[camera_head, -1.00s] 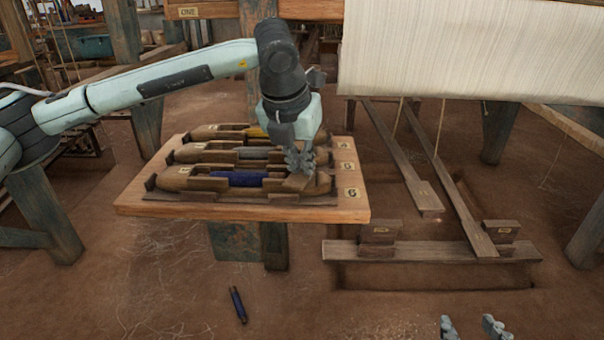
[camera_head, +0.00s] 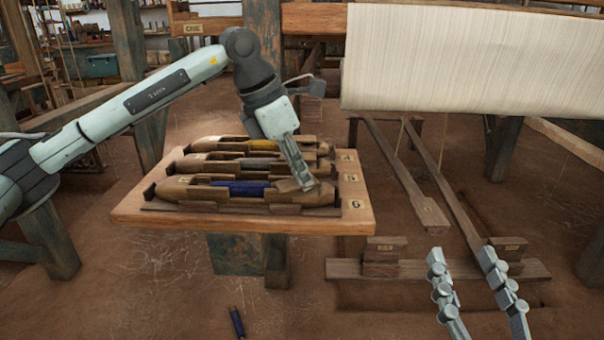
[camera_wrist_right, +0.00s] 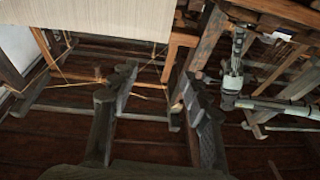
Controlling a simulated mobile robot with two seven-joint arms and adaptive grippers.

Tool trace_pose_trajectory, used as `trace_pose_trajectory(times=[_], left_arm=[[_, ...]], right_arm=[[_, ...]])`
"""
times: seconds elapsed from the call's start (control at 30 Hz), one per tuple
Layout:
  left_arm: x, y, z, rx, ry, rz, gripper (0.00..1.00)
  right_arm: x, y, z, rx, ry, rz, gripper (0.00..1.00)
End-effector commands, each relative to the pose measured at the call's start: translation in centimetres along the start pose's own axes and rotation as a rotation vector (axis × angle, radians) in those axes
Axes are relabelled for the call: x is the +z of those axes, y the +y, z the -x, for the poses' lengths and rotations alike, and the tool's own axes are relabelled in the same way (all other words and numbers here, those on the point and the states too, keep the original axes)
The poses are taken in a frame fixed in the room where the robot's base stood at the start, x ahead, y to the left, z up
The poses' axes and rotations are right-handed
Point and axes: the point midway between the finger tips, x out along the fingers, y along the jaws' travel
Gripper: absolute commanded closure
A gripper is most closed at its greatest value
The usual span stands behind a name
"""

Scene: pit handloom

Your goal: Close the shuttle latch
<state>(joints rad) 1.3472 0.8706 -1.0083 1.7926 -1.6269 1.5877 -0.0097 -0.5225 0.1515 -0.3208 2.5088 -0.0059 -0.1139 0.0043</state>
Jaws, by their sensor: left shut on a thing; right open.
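Three wooden boat shuttles lie in cradles on a wooden shelf (camera_head: 130,215) in the head view. The front shuttle (camera_head: 178,188) holds a dark blue bobbin (camera_head: 240,188). My left gripper (camera_head: 305,184) reaches down to this shuttle's right end and is shut on the small wooden latch (camera_head: 287,187) there. The fingers partly hide the latch, so its exact angle is hard to tell. My right gripper (camera_head: 470,262) is open and empty in front of the loom treadles. Its spread fingers also show in the right wrist view (camera_wrist_right: 155,85).
The middle shuttle (camera_head: 200,167) and the back shuttle (camera_head: 208,145) lie just behind. A loose dark blue bobbin (camera_head: 237,322) is on the floor. Treadles (camera_head: 405,180) and white cloth (camera_head: 430,60) are at the right. A post (camera_head: 262,100) stands behind the shelf.

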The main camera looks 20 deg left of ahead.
Motion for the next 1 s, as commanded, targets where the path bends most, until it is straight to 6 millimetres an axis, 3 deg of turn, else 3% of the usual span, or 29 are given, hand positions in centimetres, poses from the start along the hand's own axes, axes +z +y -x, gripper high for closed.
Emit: trace_pose_trajectory(times=[0.5,1.0], left_arm=[[0.2,0.3,0.1,-0.135,-0.001,-0.327,1.00],[0.1,0.3,0.0,-0.162,0.000,-0.396,1.00]], right_arm=[[5.8,2.6,1.0,0.045,-0.298,0.051,0.53],[7.3,3.3,1.6,0.058,-0.370,0.061,0.53]])
